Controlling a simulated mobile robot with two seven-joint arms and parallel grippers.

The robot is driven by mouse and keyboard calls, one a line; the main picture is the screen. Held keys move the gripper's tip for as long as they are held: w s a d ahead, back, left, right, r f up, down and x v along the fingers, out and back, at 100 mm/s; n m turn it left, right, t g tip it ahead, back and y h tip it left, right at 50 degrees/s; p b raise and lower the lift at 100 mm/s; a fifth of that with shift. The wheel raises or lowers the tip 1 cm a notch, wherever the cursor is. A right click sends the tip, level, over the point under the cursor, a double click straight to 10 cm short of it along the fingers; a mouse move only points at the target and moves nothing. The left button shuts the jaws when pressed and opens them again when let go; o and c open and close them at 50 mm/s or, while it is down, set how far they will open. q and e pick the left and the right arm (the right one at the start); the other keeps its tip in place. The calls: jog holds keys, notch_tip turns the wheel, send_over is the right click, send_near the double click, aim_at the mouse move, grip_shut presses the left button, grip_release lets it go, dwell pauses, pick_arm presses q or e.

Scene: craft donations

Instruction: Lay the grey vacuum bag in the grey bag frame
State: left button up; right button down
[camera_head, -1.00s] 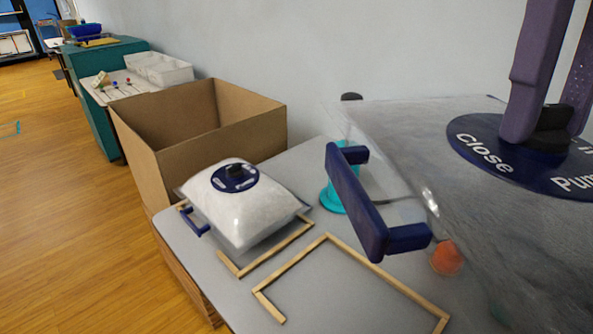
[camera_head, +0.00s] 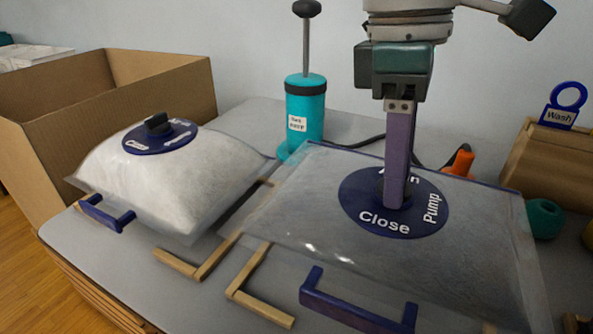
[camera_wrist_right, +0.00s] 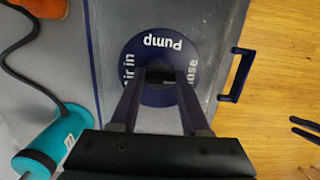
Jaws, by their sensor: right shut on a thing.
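The grey vacuum bag (camera_head: 300,220) is a clear, flat-topped bag with grey filling, a round dark blue valve disc and a blue handle (camera_head: 350,312) at its front edge. My right gripper (camera_head: 395,200) points down and is shut at the middle of the disc, on the bag's valve knob. The right wrist view shows its fingers (camera_wrist_right: 158,105) over the disc (camera_wrist_right: 150,60). The light wooden bag frame (camera_head: 262,308) shows only at its front left corner; the bag hides the rest. Whether the bag touches the table is unclear. My left gripper is not in view.
A white-filled bag (camera_head: 150,180) lies at the left over another wooden frame (camera_head: 182,264). A cardboard box (camera_head: 150,85) stands behind it. A teal pump (camera_head: 305,108) with a dark hose stands at the back. A Wash sign (camera_head: 560,113) and teal roll (camera_head: 543,218) are at the right.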

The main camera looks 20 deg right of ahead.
notch_tip(320, 180, down, 4)
jog(key=shift+r+b, duration=0.1)
jog(key=shift+b, duration=0.2)
notch_tip(320, 180, down, 5)
jog(key=shift+f+b, duration=0.1)
jog(key=shift+b, duration=0.75)
jog(key=shift+f, duration=0.15)
jog(key=shift+f, duration=0.1)
jog(key=shift+c, duration=1.9)
grip_release()
